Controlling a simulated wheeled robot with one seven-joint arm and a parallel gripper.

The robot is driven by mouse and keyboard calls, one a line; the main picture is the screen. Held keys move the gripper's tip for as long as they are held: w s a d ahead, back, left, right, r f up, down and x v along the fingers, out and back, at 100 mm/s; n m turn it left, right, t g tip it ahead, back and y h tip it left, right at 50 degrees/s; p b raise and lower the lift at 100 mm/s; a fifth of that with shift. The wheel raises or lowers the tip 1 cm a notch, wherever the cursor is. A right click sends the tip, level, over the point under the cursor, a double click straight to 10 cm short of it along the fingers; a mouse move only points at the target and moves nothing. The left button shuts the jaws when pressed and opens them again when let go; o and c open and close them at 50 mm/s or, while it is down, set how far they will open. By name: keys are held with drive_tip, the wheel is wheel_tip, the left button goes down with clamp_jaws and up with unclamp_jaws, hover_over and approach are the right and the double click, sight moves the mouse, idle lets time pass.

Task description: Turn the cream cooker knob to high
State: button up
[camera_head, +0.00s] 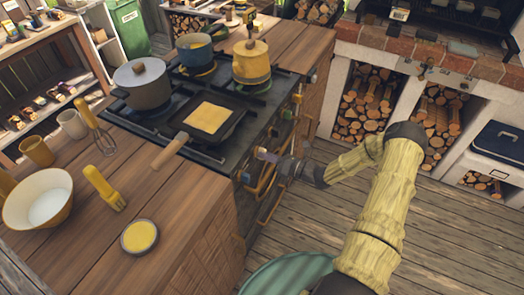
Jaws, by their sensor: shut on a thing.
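The cooker (262,122) is a dark range with a black top, set into a wooden counter, its front facing right. A row of small knobs runs along the upper front, with one knob (246,177) near the left end and another (298,98) toward the far end. My gripper (263,154) reaches in from the right at that row, between these knobs. It is shut on a small pale knob, which I take as the cream cooker knob (259,150). The fingers mostly hide this knob, so its turn angle cannot be read.
A pan (217,130) with a yellow square, a grey pot (142,84), a blue pot (195,50) and a yellow pot (250,63) stand on the cooker. Rail handles (268,180) stick out below the knobs. Plank floor (440,235) lies free at right.

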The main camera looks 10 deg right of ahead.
idle(0.3)
drive_tip(key=shift+m+p, duration=0.7)
drive_tip(key=shift+m, duration=1.4)
drive_tip(key=m+p, duration=0.1)
drive_tip(key=m, duration=0.2)
drive_tip(key=shift+m, duration=0.7)
